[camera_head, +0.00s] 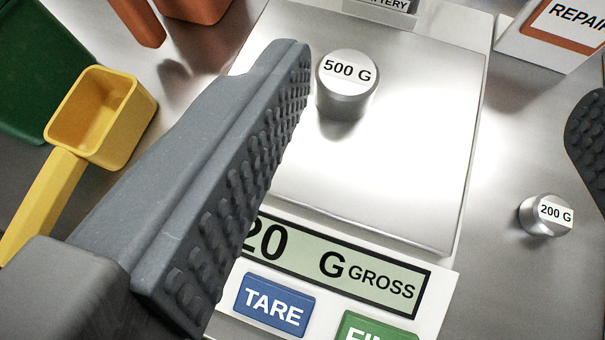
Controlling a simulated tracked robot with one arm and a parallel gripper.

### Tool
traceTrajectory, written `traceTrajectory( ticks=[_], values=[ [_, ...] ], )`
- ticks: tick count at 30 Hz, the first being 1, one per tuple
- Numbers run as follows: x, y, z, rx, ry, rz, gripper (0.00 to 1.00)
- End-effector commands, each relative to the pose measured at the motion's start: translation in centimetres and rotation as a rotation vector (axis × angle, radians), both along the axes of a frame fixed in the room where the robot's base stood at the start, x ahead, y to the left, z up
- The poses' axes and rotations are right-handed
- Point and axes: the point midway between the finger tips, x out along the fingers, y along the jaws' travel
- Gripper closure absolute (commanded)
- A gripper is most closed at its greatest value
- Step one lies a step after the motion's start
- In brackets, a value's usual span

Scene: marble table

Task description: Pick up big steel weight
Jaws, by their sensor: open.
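The big steel weight (345,98) is a short, shiny cylinder labelled 500 G. It stands upright on the steel pan of the scale (400,170), towards the back. My gripper (440,90) is open, with one grey studded finger large on the left and the other partly in view at the right edge. The weight shows between the fingers, close to the left fingertip in the picture; I cannot tell whether they touch. A smaller steel weight (545,215) labelled 200 G stands right of the scale.
The scale's display (340,275) reads "20 G GROSS", its left part hidden by my finger. Below are a blue TARE button (274,305) and a green button (375,328). A yellow scoop (100,115) and a green container (40,70) are left. A REPAIR-labelled box (560,30) is back right.

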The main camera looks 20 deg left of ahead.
Motion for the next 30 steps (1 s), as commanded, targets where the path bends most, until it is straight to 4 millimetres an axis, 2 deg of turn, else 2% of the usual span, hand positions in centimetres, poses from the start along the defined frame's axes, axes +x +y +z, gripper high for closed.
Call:
traceTrajectory(
  ticks=[1,3,6,10,14,30],
  values=[
    [-0.6,0.4,-2.9,0.020,0.027,0.019,0.32],
    [-1.2,0.9,-4.9,0.045,0.042,0.040,0.32],
    [-1.7,1.5,-6.5,0.069,0.051,0.060,0.32],
    [-1.7,1.7,-7.3,0.079,0.058,0.068,0.32],
    [-0.7,1.9,-7.7,0.076,0.057,0.068,0.32],
    [5.0,3.0,-10.9,0.076,0.058,0.067,0.32]
  ],
)
